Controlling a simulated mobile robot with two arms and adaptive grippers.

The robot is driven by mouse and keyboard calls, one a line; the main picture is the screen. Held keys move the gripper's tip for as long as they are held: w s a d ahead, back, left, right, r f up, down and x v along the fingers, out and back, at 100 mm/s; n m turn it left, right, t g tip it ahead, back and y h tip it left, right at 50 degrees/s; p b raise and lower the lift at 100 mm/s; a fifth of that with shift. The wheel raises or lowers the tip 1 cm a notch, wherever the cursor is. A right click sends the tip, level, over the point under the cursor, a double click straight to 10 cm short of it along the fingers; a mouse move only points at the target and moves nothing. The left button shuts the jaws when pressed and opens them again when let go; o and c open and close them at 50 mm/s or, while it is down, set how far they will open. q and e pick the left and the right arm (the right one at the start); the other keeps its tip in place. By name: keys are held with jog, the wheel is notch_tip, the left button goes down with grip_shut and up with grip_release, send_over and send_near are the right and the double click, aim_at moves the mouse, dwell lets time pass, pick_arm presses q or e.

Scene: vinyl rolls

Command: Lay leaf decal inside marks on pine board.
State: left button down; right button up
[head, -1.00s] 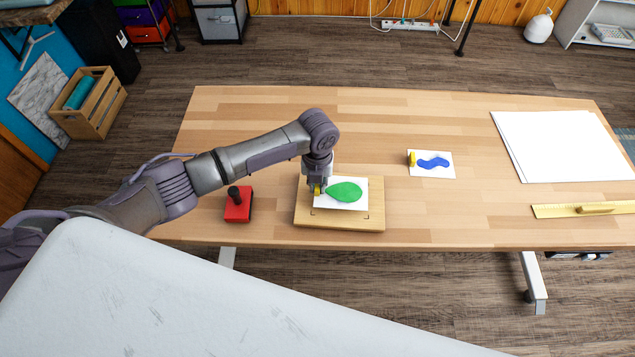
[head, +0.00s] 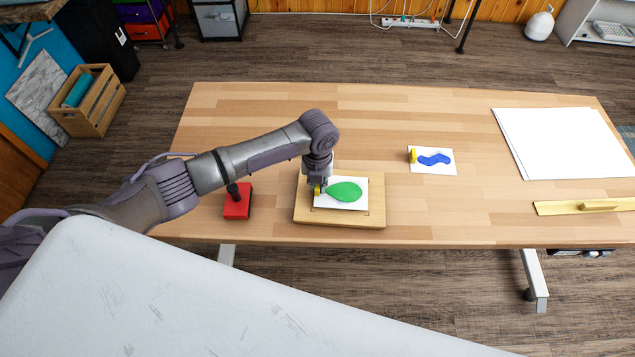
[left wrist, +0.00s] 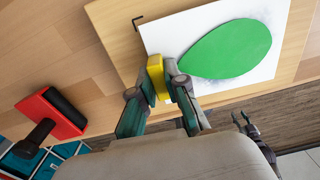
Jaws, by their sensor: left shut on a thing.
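The leaf decal (head: 345,192), a green leaf on a white sheet, is over the pine board (head: 376,215). It also shows in the left wrist view (left wrist: 226,48). My left gripper (head: 319,188) is shut on the decal's yellow tab (left wrist: 156,76) at its left edge. Dark corner marks show on the board, one beside the sheet's corner near the tab in the left wrist view. Whether the sheet touches the board or hovers just above it I cannot tell.
A red block with a black knob (head: 238,203) stands left of the board. A blue wavy decal (head: 433,161) with a yellow tab lies to the right. White sheets (head: 560,145) and a yellow ruler (head: 585,207) lie farther right. The table between is clear.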

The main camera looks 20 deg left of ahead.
pick_arm(q)
jog(key=shift+f, duration=0.1)
dwell(0.3)
jog(key=shift+f+b, duration=0.45)
jog(key=shift+f, duration=0.1)
jog(key=shift+f, duration=0.15)
dwell(0.3)
grip_release()
dwell(0.6)
dwell(0.4)
jog(key=shift+r+p, duration=4.2)
jog(key=shift+r, duration=0.35)
